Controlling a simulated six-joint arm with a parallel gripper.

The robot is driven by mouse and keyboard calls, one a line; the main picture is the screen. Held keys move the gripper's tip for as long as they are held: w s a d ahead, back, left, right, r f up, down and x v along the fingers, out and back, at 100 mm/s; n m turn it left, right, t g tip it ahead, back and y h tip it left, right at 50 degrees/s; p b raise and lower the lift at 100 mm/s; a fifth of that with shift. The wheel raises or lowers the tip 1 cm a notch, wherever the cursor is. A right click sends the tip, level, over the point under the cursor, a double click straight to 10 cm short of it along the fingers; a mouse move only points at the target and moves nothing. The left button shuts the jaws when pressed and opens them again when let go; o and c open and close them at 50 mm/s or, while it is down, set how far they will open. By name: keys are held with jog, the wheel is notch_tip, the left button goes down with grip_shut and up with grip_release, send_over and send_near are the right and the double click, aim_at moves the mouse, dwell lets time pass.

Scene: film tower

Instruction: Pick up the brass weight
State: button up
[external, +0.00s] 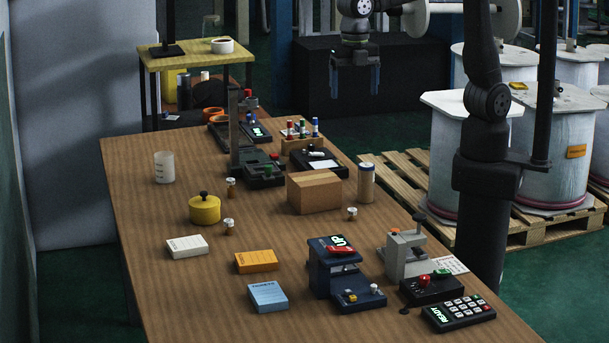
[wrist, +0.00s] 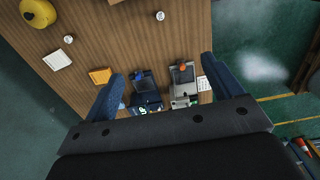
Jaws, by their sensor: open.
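No thing is plainly the brass weight. Small brownish pieces with pale tops stand on the wooden table: a back one (external: 230,187), a front one (external: 228,227) and one right of the cardboard box (external: 352,214). Two small pieces sit on the blue device's base, one gold-coloured (external: 350,297). I cannot tell which is the weight. The wrist view shows a pale-topped piece (wrist: 160,15) and another (wrist: 68,39). My gripper (external: 355,88) is open and empty, raised in the air well apart from these pieces. Its fingers also show in the wrist view (wrist: 162,70).
The cardboard box (external: 314,193), yellow lidded pot (external: 204,210), blue device (external: 333,270), grey device (external: 403,252) and tall can (external: 366,182) stand on the table. Small white, orange and blue boxes lie near its front left. Bare wood lies between them. Large drums stand at right.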

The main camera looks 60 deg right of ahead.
jog(key=c, duration=0.7)
jog(key=m, duration=0.8)
send_over(352, 209)
jog(key=f, duration=2.7)
jog(key=shift+w+d, duration=0.1)
jog(key=shift+w, duration=0.1)
jog(key=shift+s+f, duration=0.2)
jog(key=shift+f, duration=2.55)
